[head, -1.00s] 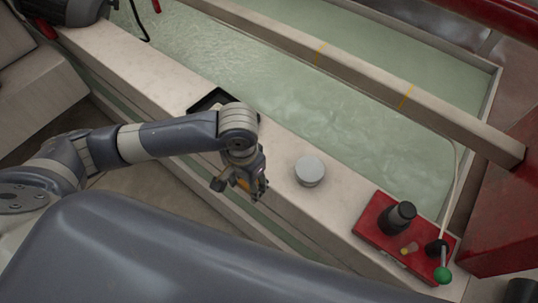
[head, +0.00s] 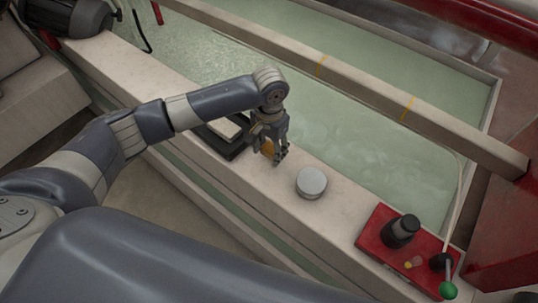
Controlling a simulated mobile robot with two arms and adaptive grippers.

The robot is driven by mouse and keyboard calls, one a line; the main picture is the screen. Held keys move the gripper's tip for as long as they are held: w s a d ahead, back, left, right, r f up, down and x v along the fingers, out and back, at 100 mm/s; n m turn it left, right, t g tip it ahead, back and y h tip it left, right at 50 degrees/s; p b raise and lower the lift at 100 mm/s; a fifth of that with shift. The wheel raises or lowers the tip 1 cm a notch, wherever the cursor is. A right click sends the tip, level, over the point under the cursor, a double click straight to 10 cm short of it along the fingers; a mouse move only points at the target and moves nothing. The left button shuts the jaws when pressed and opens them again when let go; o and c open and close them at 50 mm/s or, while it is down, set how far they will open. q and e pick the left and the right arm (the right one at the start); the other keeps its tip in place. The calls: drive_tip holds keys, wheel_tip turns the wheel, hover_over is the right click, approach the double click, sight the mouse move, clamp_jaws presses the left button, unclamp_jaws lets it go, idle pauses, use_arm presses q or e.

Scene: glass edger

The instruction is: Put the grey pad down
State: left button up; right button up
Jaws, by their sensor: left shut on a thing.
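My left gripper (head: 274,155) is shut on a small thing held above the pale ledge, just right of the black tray. I take it for the grey pad (head: 267,149). Only an orange-brown face of it shows between the fingers; the rest is hidden, and I cannot make out grey on it. The gripper points down; its exact height above the ledge is hard to judge. My right gripper is not in view.
The black tray (head: 238,151) holds a pale flat thing (head: 225,128), partly behind my arm. A round grey-topped disc (head: 311,183) sits on the ledge (head: 262,196) to the right. Farther right is a red control box (head: 375,233) with a black knob. Greenish water lies behind.

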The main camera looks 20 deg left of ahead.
sight(269, 151)
use_arm(q)
wheel_tip(269, 151, down, 4)
drive_tip(key=shift+r, duration=0.25)
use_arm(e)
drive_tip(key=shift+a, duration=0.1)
use_arm(q)
drive_tip(key=shift+s, duration=0.1)
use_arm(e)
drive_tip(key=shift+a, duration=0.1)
use_arm(q)
drive_tip(key=o, duration=0.8)
drive_tip(key=shift+f, duration=0.1)
drive_tip(key=shift+o, duration=0.2)
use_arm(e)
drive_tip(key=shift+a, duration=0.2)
use_arm(q)
wheel_tip(269, 151, up, 12)
drive_tip(key=shift+r+p, duration=0.15)
drive_tip(key=shift+p, duration=0.3)
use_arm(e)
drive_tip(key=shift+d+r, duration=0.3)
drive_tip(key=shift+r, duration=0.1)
